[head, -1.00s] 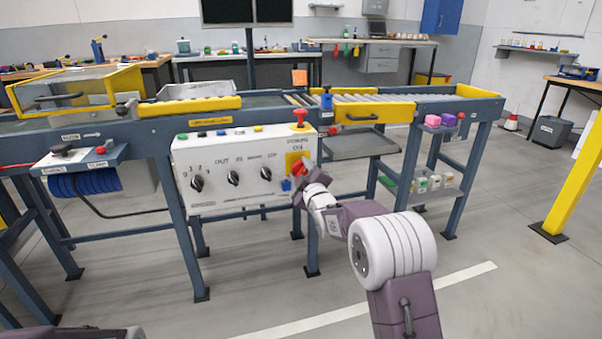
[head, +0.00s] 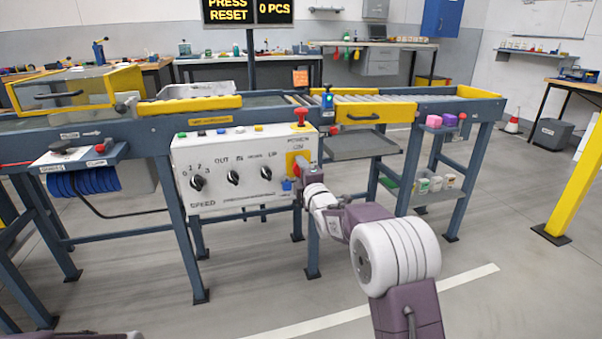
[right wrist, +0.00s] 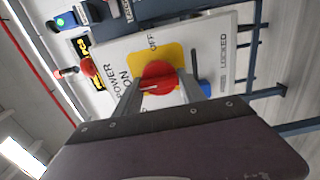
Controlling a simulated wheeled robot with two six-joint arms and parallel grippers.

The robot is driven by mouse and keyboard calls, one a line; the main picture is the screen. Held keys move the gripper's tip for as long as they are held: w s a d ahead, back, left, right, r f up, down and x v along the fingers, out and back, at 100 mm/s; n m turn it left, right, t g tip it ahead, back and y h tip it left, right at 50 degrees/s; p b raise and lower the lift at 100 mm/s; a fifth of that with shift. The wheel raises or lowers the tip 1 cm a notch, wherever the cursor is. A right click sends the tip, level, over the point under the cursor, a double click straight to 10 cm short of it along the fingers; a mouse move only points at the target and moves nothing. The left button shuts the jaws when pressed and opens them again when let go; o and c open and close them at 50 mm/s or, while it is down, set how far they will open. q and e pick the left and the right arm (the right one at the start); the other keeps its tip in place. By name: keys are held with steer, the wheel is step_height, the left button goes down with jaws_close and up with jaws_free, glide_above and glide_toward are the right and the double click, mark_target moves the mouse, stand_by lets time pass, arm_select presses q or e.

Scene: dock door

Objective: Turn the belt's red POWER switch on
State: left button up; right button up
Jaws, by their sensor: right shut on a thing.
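The red POWER switch (right wrist: 158,75) sits on a yellow plate (right wrist: 175,52) on the white control panel (head: 232,190). In the right wrist view its white mark lies on the side of the ON label, away from OFF. My right gripper (right wrist: 160,88) is shut on the switch, one finger on each side of it. In the head view, the gripper and wrist hide most of the switch at the panel's right end. The display (head: 247,11) above the belt is lit and reads PRESS RESET and 0 PCS. My left gripper is out of view.
A red mushroom button (head: 301,115) stands on the panel's top, just above the switch. Black SPEED and other knobs (head: 233,176) are to its left. A blue tag or block (head: 287,185) is just below. A yellow post (head: 575,180) stands at far right; floor between is clear.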

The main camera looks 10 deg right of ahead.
steer(key=shift+f, duration=0.15)
steer(key=o, duration=1.4)
steer(key=shift+c, duration=0.2)
steer(key=shift+s, duration=0.1)
steer(key=s+p, duration=0.3)
steer(key=s, duration=0.6)
steer(key=shift+d, duration=0.15)
